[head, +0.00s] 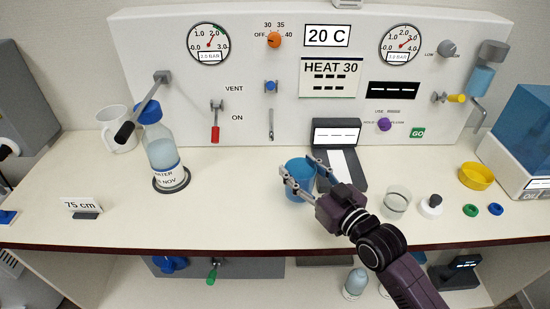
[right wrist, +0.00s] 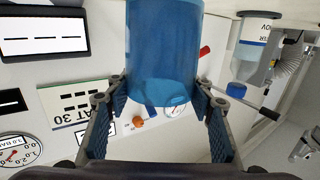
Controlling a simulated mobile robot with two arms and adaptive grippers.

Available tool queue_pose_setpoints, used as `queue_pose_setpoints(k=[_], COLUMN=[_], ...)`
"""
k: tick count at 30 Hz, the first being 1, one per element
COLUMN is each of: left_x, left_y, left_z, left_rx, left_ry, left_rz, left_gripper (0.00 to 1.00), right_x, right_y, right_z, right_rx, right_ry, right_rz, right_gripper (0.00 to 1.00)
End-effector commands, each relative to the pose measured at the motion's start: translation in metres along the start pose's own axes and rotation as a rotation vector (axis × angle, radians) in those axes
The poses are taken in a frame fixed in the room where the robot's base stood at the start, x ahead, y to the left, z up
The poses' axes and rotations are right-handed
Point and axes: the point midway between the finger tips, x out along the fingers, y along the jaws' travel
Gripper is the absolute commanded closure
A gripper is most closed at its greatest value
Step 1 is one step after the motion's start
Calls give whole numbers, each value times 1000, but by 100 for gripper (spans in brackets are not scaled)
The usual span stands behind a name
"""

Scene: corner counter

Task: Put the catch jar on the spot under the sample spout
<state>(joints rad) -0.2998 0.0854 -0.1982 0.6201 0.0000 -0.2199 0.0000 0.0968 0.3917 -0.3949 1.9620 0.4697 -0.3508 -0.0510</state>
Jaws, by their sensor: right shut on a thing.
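My right gripper (head: 300,172) is shut on a translucent blue jar (head: 298,188), with one finger on each side of it. The jar fills the upper middle of the right wrist view (right wrist: 163,50), between the two fingers (right wrist: 160,112). It is at the counter's middle, just left of a small black scale-like stand (head: 345,172). I cannot tell if its base touches the counter. The spout (head: 478,112) hangs at the panel's right end, below a light blue cylinder (head: 481,79), with a yellow-handled tap (head: 456,98). I see no clear marked spot under it. My left gripper is out of view.
Right of my gripper stand a clear glass (head: 396,199), a white stoppered bottle (head: 431,206), green and blue rings, and a yellow dish (head: 477,175). The left-middle counter is clear.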

Motion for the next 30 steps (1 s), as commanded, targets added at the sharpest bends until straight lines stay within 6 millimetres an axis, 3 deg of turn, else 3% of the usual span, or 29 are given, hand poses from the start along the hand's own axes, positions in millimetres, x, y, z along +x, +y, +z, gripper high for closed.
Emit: queue_pose_setpoints(k=[1,9,15,21,30], left_x=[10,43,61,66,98], left_y=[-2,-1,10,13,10], left_z=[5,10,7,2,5], left_rx=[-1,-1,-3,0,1], left_ry=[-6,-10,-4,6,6], left_rz=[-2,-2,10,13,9], left_gripper=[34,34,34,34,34], right_x=[17,90,127,136,137], right_y=[-1,-1,-1,-1,-1], right_z=[1,0,-3,-3,29], right_rx=[1,2,0,-1,0], right_ry=[8,4,2,-1,0], right_rz=[-1,-2,-1,-1,-1], right_gripper=[97,97,97,97,97])
